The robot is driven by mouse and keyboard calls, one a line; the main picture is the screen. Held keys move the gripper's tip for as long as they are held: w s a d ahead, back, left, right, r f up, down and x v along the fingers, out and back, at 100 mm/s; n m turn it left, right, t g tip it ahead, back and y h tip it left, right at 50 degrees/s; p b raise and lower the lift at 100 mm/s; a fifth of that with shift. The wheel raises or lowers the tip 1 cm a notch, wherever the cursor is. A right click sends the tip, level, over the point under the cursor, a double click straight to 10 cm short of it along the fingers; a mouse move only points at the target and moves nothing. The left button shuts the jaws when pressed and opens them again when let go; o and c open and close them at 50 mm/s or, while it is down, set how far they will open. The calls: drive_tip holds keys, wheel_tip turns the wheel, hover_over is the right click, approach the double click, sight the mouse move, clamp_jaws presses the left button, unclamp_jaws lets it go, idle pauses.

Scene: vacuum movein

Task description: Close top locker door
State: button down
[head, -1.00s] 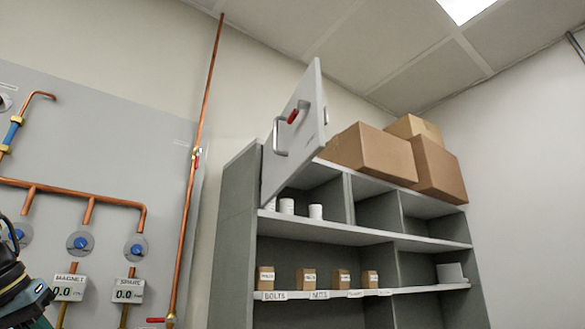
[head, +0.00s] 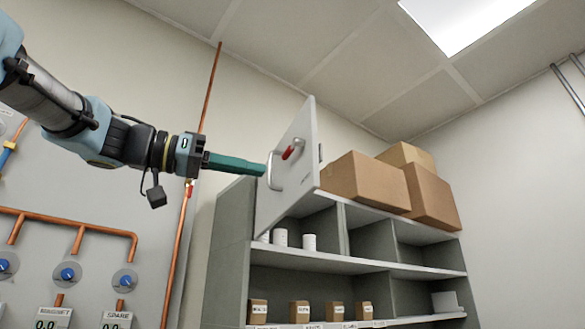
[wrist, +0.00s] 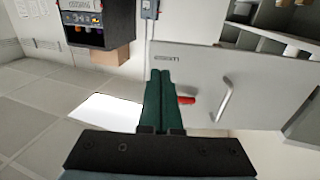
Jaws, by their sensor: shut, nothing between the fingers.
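The top locker door (head: 298,195) is a light grey panel that stands swung open from the upper left compartment of the grey shelf unit. It carries a silver bar handle (head: 273,172) and a red latch (head: 292,149). My gripper (head: 262,168), with green fingers, is shut and empty. Its tips are beside the handle at the door's left side in the head view; I cannot tell if they touch. In the wrist view the fingers (wrist: 158,95) lie in front of the door (wrist: 245,75), near the red latch (wrist: 186,100), with the handle (wrist: 224,101) further right.
The shelf unit (head: 228,245) holds white cups (head: 309,242) and small brown boxes (head: 299,312). Cardboard boxes (head: 368,183) sit on its top, right of the door. Copper pipes (head: 174,270) run along the left wall. A black device (wrist: 87,25) shows in the wrist view.

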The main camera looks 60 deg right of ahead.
sight(308, 180)
drive_tip(key=p+x, duration=0.4)
drive_tip(key=x, duration=0.3)
drive_tip(key=shift+d+r, duration=0.15)
drive_tip(key=shift+r, duration=0.05)
drive_tip(key=shift+s+d+f, duration=0.2)
drive_tip(key=shift+s+d, duration=0.1)
drive_tip(key=shift+d, duration=0.15)
